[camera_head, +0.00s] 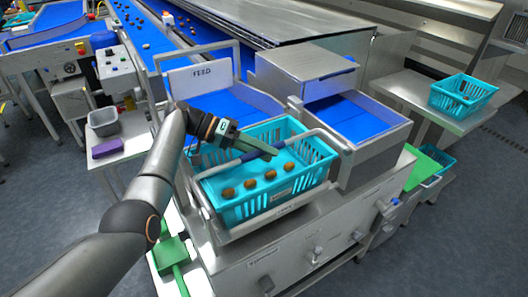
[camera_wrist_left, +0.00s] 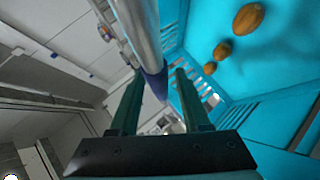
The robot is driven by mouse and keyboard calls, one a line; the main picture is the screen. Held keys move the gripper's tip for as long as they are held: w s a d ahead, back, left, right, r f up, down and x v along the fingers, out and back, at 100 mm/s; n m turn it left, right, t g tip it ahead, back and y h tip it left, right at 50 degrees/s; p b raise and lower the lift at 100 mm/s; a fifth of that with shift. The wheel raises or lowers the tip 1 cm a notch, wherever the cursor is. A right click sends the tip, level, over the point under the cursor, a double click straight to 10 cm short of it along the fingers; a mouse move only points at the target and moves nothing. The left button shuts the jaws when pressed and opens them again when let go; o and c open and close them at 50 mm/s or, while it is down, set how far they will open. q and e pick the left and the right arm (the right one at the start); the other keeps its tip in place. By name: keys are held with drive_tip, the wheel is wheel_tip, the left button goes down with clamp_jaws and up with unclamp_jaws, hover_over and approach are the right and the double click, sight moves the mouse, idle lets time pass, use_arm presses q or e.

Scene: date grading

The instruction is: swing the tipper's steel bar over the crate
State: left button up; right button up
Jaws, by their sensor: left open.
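The tipper's steel bar (camera_head: 318,131) is a bent metal tube that shows across the upper part of the blue-green crate (camera_head: 258,210) in the head view. The crate sits in the tipper with several brown dates (camera_head: 270,174) inside. My left gripper (camera_head: 272,151) is above the crate, close to the bar, with its fingers pointing right. In the left wrist view the bar (camera_wrist_left: 138,25) comes down from the top to a dark blue sleeve (camera_wrist_left: 155,84) between the two open fingers (camera_wrist_left: 158,76). I cannot tell whether either finger touches it. My right gripper is not in view.
A sign marked FEED (camera_head: 203,72) stands behind the crate over a blue belt. A steel box with a blue surface (camera_head: 345,118) is just right of the crate. Another blue-green crate (camera_head: 462,94) stands on the right bench. A grey tub (camera_head: 104,122) sits at left.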

use_arm(q)
drive_tip(key=b+v, duration=0.2)
drive_tip(key=v, duration=1)
drive_tip(key=shift+a, duration=0.2)
